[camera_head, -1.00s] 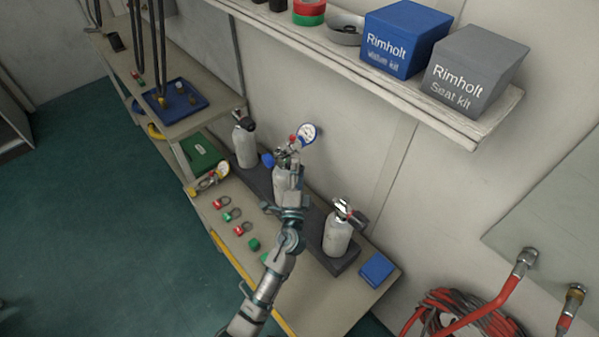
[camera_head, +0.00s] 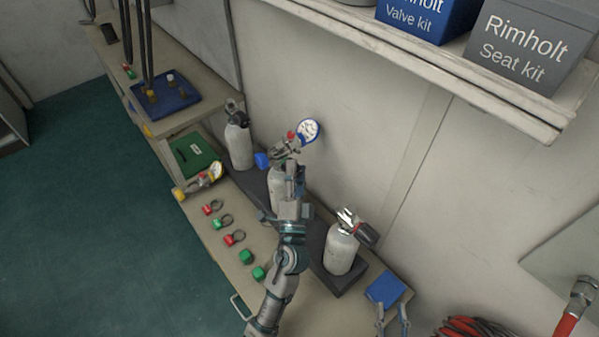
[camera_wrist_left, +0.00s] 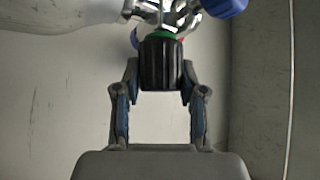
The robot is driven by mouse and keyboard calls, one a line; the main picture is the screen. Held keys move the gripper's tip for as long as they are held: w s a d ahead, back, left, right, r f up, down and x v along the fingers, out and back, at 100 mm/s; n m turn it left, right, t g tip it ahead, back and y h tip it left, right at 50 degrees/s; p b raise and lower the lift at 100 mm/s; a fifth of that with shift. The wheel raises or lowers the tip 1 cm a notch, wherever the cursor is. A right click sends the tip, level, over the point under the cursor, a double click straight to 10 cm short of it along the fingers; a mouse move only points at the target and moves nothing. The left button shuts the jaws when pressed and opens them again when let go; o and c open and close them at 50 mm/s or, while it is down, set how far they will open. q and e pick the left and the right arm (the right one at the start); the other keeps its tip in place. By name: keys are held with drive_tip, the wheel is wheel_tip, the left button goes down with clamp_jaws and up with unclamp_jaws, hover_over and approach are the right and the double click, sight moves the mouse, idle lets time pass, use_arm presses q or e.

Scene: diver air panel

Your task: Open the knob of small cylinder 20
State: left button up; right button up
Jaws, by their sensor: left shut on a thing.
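Three small grey cylinders stand in a dark rack along the wall: a left one (camera_head: 239,148), a middle one (camera_head: 275,188) and a right one (camera_head: 340,252). I cannot read any number on them. The middle one carries a regulator with a round gauge (camera_head: 308,131) and a blue knob (camera_head: 262,160). My left gripper (camera_head: 290,172) is at the middle cylinder's valve. In the left wrist view its fingers are shut on a ribbed black knob (camera_wrist_left: 161,64) with a green ring (camera_wrist_left: 161,34) behind it. My right gripper (camera_head: 392,308) shows at the bottom edge, fingers apart, empty.
Red and green caps (camera_head: 228,239) lie on the bench left of the rack. A yellow-ended gauge (camera_head: 198,183) and green case (camera_head: 194,157) lie beyond. A blue box (camera_head: 385,289) sits at the right end. A shelf (camera_head: 480,88) with kit boxes overhangs at upper right.

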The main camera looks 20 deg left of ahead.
use_arm(q)
drive_tip(key=shift+w+f+n+b, duration=0.15)
drive_tip(key=shift+f+n+b, duration=0.4)
drive_tip(key=shift+b, duration=0.65)
drive_tip(key=shift+r+y, duration=0.1)
drive_tip(key=shift+y, duration=0.3)
use_arm(e)
drive_tip(key=s+r+m+t, duration=0.1)
drive_tip(key=s+r+t, duration=0.3)
drive_tip(key=r+t, duration=0.2)
drive_tip(key=shift+d+r+t+y, duration=0.25)
drive_tip(key=shift+r+t+y, duration=0.05)
drive_tip(key=shift+r+t, duration=0.1)
use_arm(q)
drive_tip(key=shift+a, duration=0.1)
drive_tip(key=o, duration=1.2)
drive_tip(key=shift+c, duration=0.2)
drive_tip(key=shift+r, duration=0.1)
use_arm(e)
drive_tip(key=shift+w+f, duration=0.1)
drive_tip(key=shift+w, duration=0.1)
use_arm(q)
drive_tip(key=shift+r, duration=0.1)
drive_tip(key=v, duration=1.2)
drive_tip(key=shift+f, duration=0.25)
use_arm(e)
drive_tip(key=shift+s, duration=0.1)
